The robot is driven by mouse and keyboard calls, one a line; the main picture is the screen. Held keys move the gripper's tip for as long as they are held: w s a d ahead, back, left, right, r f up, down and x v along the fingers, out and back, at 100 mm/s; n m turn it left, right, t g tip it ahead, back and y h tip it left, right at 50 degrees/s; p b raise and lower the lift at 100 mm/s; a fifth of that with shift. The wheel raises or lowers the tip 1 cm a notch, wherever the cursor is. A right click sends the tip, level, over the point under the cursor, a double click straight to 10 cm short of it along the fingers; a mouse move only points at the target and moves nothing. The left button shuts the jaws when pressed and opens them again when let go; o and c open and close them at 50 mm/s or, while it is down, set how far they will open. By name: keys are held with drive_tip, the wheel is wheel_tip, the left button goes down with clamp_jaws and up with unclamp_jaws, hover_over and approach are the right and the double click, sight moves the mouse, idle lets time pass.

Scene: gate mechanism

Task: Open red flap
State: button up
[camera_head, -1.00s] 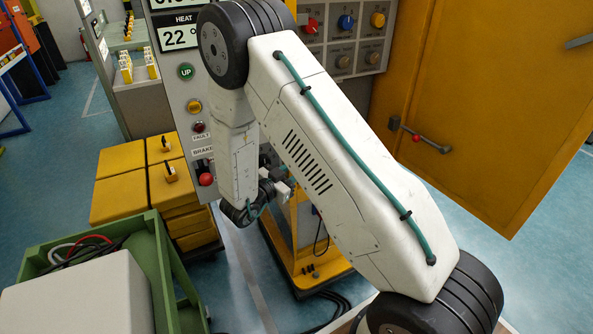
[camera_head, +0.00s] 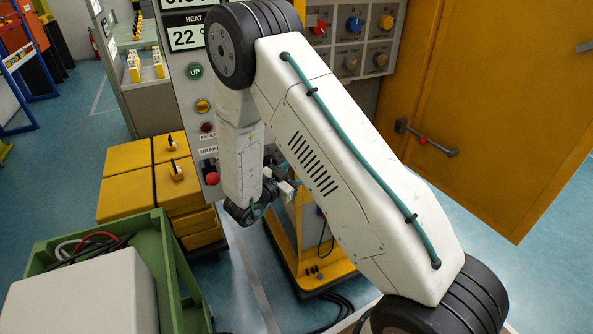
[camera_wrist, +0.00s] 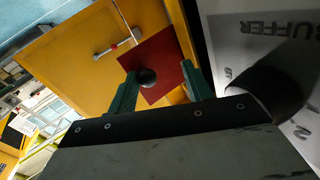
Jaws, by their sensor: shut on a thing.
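The red flap (camera_wrist: 160,57) shows in the wrist view as a tilted red square plate with a dark round knob (camera_wrist: 147,78) near its lower left edge. My gripper (camera_wrist: 159,72) has its two green fingers on either side of the knob, over the plate, and is shut on the red flap. How the fingertips meet the knob and the plate edge is hard to tell. In the head view my gripper (camera_head: 286,190) shows only in part beside the yellow stand, and my own arm hides the flap there.
A yellow door (camera_head: 500,100) with a handle (camera_head: 425,139) stands at the right. A control panel (camera_head: 200,100) rises behind my arm. Yellow boxes (camera_head: 125,198) and a green cart (camera_head: 160,260) stand at the left. In the wrist view, a white panel (camera_wrist: 260,50) lettered "BUFFER" is close at the right.

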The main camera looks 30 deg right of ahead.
drive_tip(key=v, duration=0.8)
drive_tip(key=shift+d, duration=0.1)
